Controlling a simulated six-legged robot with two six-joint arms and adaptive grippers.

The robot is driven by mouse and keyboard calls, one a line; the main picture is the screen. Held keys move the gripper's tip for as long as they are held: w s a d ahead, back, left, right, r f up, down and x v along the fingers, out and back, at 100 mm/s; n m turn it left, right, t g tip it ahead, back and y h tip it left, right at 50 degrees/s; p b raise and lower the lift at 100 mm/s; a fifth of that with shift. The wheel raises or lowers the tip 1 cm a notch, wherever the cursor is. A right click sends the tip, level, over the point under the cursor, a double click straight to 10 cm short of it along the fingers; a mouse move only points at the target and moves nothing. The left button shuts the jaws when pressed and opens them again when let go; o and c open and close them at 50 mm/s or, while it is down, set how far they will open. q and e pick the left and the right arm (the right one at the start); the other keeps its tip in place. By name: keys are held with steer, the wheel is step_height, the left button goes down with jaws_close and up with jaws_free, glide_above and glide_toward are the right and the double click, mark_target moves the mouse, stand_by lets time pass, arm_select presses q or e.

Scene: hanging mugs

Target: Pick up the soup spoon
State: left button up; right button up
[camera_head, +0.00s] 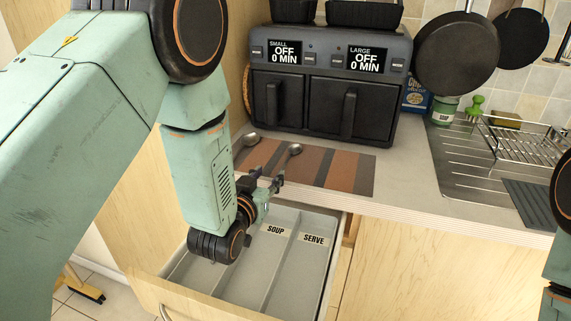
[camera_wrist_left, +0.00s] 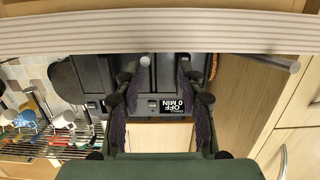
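Two metal spoons lie on the striped mat: a left spoon (camera_head: 250,139) and a right spoon (camera_head: 294,149). Their bowls point to the back, and my gripper partly hides the right one's handle. I cannot tell which is the soup spoon. My left gripper (camera_head: 267,178) is open and empty at the mat's front edge, just in front of the right spoon and apart from its bowl. In the left wrist view, which is upside down, the left gripper (camera_wrist_left: 157,84) has its fingers spread. My right gripper is out of view; only part of that arm shows.
The striped mat (camera_head: 341,171) lies on the counter before a black air fryer (camera_head: 326,80). Below, an open drawer (camera_head: 253,258) has empty compartments labelled SOUP and SERVE. The counter edge (camera_wrist_left: 160,36) is close in the wrist view. A sink (camera_head: 462,165) and dish rack (camera_head: 525,145) stand right.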

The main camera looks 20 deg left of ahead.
mark_target(283, 164)
arm_select(q)
steer(key=shift+w+d+r, duration=0.15)
steer(key=shift+w+d, duration=0.8)
steer(key=w, duration=0.2)
steer(key=w+f, duration=0.1)
steer(key=shift+w+a+f+b, duration=0.1)
steer(key=shift+w+a+b, duration=0.1)
steer(key=shift+a+b, duration=0.1)
steer(key=shift+w, duration=0.4)
steer(key=shift+w+d, duration=0.35)
steer(key=shift+d, duration=0.15)
steer(key=shift+w+a, duration=0.1)
steer(key=shift+a, duration=0.2)
steer(key=shift+c, duration=0.4)
steer(key=shift+a, duration=0.1)
steer(key=shift+c, duration=0.7)
steer(key=shift+d, duration=0.35)
steer(key=c, duration=0.5)
jaws_close()
steer(key=shift+a, duration=0.2)
